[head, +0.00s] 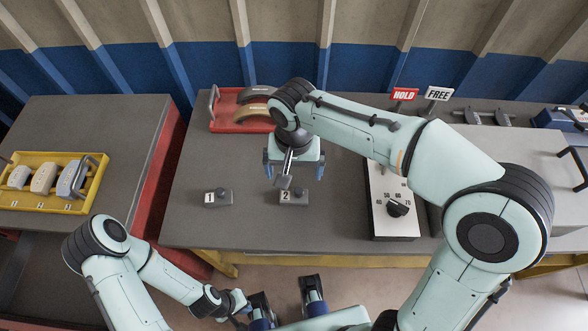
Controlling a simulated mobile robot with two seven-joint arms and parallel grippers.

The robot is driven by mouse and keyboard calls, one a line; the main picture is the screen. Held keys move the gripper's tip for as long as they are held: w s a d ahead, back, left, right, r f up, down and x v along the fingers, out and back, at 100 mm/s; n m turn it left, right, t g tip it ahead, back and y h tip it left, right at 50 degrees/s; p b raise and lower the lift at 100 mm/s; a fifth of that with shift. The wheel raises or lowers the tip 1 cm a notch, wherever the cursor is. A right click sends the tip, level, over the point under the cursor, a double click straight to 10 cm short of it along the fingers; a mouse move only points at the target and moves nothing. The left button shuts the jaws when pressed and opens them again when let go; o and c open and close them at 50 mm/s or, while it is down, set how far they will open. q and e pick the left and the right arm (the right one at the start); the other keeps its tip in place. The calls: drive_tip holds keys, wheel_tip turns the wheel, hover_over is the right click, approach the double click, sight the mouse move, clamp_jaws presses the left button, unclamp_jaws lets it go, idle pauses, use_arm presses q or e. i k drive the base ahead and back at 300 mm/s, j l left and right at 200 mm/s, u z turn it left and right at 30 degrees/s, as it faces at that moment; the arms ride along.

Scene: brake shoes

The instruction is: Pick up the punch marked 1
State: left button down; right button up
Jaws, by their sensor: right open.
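A small grey block with a white label 1 (218,198) and a round knob lies on the grey table. A similar block labelled 2 (293,198) lies to its right. I cannot tell if these blocks are the punches or their stands. My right gripper (293,172) is open above the table, just behind block 2 in the picture, its fingers apart. A shiny rod with a dark grey end (284,181) shows between the fingers; I cannot tell whether it belongs to the gripper. My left gripper (287,296) is at the bottom, in front of the table, its fingers apart.
A red tray (225,124) with curved brake shoes stands behind. A yellow tray (22,204) with several shoes lies on the left table. A dial box (392,221) stands right of the blocks, with HOLD (404,94) and FREE (439,93) signs behind.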

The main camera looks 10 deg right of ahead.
sight(220, 197)
drive_tip(key=k, duration=1)
